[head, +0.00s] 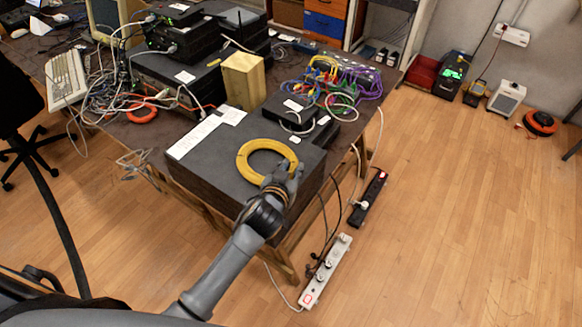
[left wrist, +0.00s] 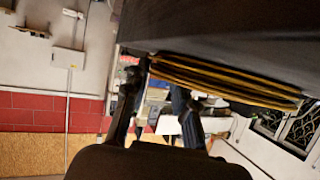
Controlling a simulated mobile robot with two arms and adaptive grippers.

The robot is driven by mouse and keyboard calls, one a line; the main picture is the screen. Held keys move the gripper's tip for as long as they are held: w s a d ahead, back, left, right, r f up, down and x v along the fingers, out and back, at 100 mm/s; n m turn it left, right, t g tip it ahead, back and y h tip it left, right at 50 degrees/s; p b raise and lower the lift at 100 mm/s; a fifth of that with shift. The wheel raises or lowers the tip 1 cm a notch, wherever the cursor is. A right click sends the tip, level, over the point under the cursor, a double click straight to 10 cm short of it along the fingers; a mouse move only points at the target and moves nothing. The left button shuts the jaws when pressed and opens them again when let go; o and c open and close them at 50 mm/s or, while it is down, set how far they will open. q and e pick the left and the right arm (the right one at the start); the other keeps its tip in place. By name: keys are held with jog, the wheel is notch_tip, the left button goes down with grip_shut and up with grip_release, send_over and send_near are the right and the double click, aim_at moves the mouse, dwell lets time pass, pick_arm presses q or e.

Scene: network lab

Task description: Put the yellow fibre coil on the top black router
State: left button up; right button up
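The yellow fibre coil (head: 243,156) lies flat on a large dark case (head: 210,165) at the table's near corner. In the left wrist view the coil (left wrist: 235,84) shows edge-on against a dark surface. My left gripper (head: 287,176) is at the coil's right near edge. In the left wrist view its two fingers (left wrist: 156,88) are apart, with the coil's end showing between them; I cannot tell whether they touch it. Black routers (head: 172,33) are stacked at the back left of the table, the top ones small, with cables. My right gripper is not in view.
A yellowish block (head: 243,80) and a small black box (head: 288,108) stand behind the coil. Coloured cables (head: 335,80) lie at the back right, a keyboard (head: 66,80) at the left. Power strips (head: 326,272) lie on the floor. The floor at right is mostly clear.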

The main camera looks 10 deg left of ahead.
pick_arm(q)
jog(key=shift+o, duration=1.1)
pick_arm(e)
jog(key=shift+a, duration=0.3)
pick_arm(q)
jog(key=b+v, duration=0.1)
jog(key=v, duration=1.1)
jog(key=shift+a+b, duration=0.1)
jog(key=shift+b, duration=0.25)
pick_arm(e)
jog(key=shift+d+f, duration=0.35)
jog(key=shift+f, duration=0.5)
